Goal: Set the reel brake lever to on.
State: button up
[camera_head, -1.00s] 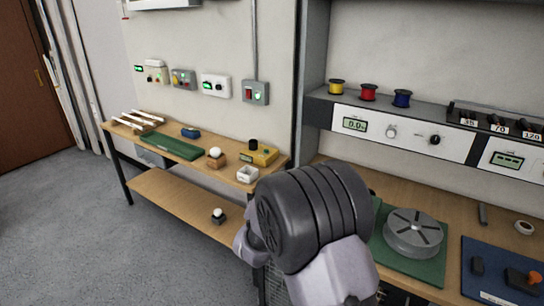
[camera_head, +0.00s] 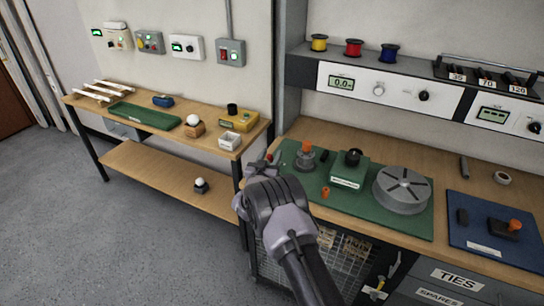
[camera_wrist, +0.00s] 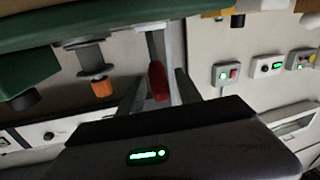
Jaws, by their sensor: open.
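A lever with a red grip (camera_wrist: 158,82) shows upside down in the wrist view, hanging from the green board's edge on a thin grey shaft. I take it to be the reel brake lever. In the head view its red tip (camera_head: 269,157) shows just beyond my gripper (camera_head: 260,167), at the left end of the green board (camera_head: 320,200). My gripper is open, and in the wrist view its fingers (camera_wrist: 159,95) stand on either side of the red grip. Whether they touch it, I cannot tell. A grey reel disc (camera_head: 403,188) sits at the board's right.
An orange-topped post (camera_head: 306,150), a black knob (camera_head: 353,157) and a small orange peg (camera_head: 325,192) stand on the green board. A blue board (camera_head: 490,232) lies to the right. A low wooden bench (camera_head: 150,123) with small items stands left.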

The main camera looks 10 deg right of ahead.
jog(key=shift+x, duration=0.85)
grip_shut()
dwell(0.8)
